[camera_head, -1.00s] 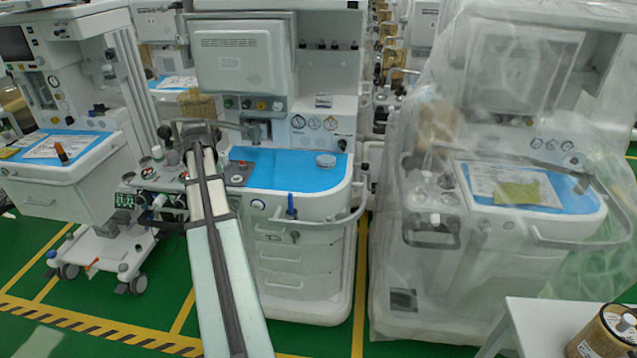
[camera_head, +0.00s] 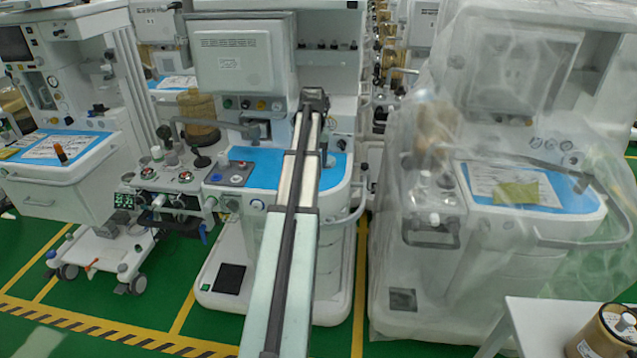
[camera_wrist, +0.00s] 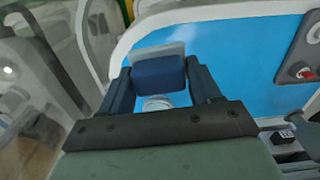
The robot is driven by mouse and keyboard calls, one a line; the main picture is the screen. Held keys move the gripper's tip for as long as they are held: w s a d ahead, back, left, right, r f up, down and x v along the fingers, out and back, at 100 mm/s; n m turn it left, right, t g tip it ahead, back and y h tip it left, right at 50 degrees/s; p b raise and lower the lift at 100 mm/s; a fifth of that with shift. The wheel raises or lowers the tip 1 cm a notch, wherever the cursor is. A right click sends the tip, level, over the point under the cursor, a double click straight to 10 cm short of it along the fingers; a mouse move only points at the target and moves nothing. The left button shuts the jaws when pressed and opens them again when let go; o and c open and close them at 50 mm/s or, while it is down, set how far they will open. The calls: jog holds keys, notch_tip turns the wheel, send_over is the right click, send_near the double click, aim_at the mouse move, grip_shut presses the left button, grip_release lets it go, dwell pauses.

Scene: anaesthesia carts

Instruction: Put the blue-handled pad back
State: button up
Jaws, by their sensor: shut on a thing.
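The blue-handled pad shows in the wrist view as a dark blue block (camera_wrist: 160,74) with a pale grey-white plate (camera_wrist: 157,50) beyond it. My gripper (camera_wrist: 158,70) is shut on the blue block, one finger at each side. The pad appears to be over the cart's blue top (camera_wrist: 222,62), near its white rim (camera_wrist: 150,28); I cannot tell how high. A round white item (camera_wrist: 158,103) shows just behind the block, partly hidden by my gripper. In the head view my arm reaches over the middle cart's blue top (camera_head: 265,168), and the pad cannot be made out.
A grey panel with a red knob (camera_wrist: 303,72) lies to the right in the wrist view. The middle cart's tall cabinet (camera_head: 229,60) stands behind the top. A plastic-covered cart (camera_head: 430,270) stands to the right, another cart (camera_head: 75,185) to the left.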

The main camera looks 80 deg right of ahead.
jog(key=s+d+r, duration=0.1)
jog(key=d+r, duration=0.1)
jog(key=d, duration=0.3)
jog(key=shift+m, duration=0.4)
jog(key=shift+s+a+f, duration=0.1)
jog(key=shift+a+f, duration=0.05)
jog(key=shift+f, duration=2.4)
jog(key=shift+a+f, duration=0.1)
jog(key=shift+f, duration=2.45)
jog(key=shift+f, duration=0.1)
jog(key=o, duration=1)
notch_tip(320, 180, up, 12)
jog(key=shift+r, duration=0.15)
